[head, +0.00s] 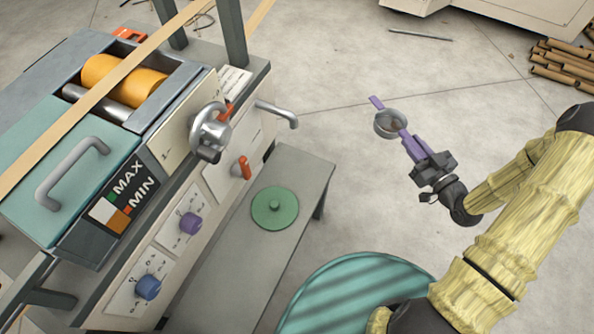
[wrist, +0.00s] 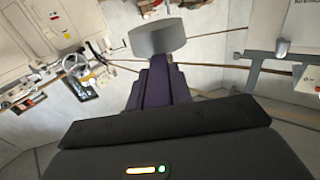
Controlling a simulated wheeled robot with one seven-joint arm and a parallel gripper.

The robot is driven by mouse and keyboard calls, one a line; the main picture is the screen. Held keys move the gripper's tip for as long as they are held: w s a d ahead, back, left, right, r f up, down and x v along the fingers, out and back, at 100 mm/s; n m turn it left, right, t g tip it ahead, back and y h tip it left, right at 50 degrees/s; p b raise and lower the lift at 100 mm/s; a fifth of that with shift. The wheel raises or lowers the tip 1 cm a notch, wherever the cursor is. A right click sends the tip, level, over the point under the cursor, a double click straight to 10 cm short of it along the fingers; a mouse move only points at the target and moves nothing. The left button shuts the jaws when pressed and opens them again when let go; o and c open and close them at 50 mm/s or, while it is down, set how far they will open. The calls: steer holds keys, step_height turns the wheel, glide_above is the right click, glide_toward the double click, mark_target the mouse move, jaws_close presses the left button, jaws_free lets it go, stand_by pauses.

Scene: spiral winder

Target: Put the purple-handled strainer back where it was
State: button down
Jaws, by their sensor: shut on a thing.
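The purple-handled strainer (head: 391,124) is in the air over the floor, right of the machine. It has a round grey bowl with something brownish inside and a small purple tab at its far side. My gripper (head: 428,160) is shut on its purple handle. In the wrist view the handle (wrist: 158,85) runs out from my gripper (wrist: 160,112) to the grey bowl (wrist: 157,39). The fingertips are partly hidden by the gripper body there. The strainer touches nothing else that I can see.
The machine (head: 180,220) stands at left with a lever, knobs and an orange roller (head: 122,80). A grey bench (head: 240,270) beside it bears a round green lid (head: 275,208). Brown tubes (head: 565,66) lie at the upper right. The floor around the strainer is clear.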

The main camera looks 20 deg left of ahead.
steer(key=s+f+n+g+y+b, duration=0.3)
steer(key=s+f+n+g, duration=0.3)
steer(key=s+g, duration=0.4)
steer(key=shift+f+n+g+y, duration=0.2)
steer(key=shift+n+g+y, duration=0.3)
steer(key=shift+n+y, duration=0.4)
steer(key=a+b, duration=0.2)
steer(key=a, duration=0.4)
steer(key=w+a+f+b, duration=0.1)
steer(key=a+b, duration=0.1)
steer(key=a, duration=0.5)
steer(key=a+b, duration=0.2)
steer(key=a, duration=0.4)
steer(key=shift+w+a+f+b, duration=0.2)
steer(key=shift+a+f+b, duration=0.1)
steer(key=shift+f+b, duration=0.1)
steer(key=shift+w+f, duration=0.1)
steer(key=shift+f, duration=0.05)
